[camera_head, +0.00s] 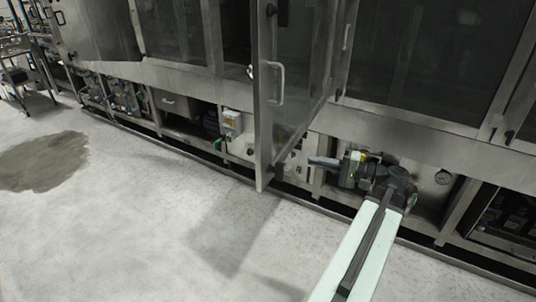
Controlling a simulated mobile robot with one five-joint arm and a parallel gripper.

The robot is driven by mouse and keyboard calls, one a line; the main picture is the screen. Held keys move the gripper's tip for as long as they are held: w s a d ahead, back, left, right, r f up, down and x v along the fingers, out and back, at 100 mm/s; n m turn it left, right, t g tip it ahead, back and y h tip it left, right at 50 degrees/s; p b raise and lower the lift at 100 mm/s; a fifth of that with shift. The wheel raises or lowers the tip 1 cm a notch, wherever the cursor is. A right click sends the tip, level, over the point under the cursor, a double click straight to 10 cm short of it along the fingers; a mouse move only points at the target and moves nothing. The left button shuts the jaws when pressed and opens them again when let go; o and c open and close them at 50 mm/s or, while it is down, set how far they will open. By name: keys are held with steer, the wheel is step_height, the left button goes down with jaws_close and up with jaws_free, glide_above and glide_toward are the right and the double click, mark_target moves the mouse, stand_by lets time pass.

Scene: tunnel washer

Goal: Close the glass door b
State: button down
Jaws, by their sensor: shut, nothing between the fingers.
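A glass door (300,85) with a steel frame and a pale bar handle stands swung out from the washer's front, near the middle of the view. I take it to be glass door b; no label shows. Its free edge with the handle (276,83) points toward me. My gripper (314,161) is shut and empty, just right of the door's lower part and level with its bottom edge. I cannot tell whether it touches the door. My arm reaches in from the bottom right.
Open bays with equipment lie below. A dark wet patch (42,160) marks the floor at the left. The floor left of my arm is clear.

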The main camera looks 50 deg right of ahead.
steer(key=d+x, duration=0.1)
steer(key=x, duration=1.1)
steer(key=shift+w+r, duration=0.25)
steer(key=shift+w, duration=0.15)
steer(key=shift+a, duration=0.1)
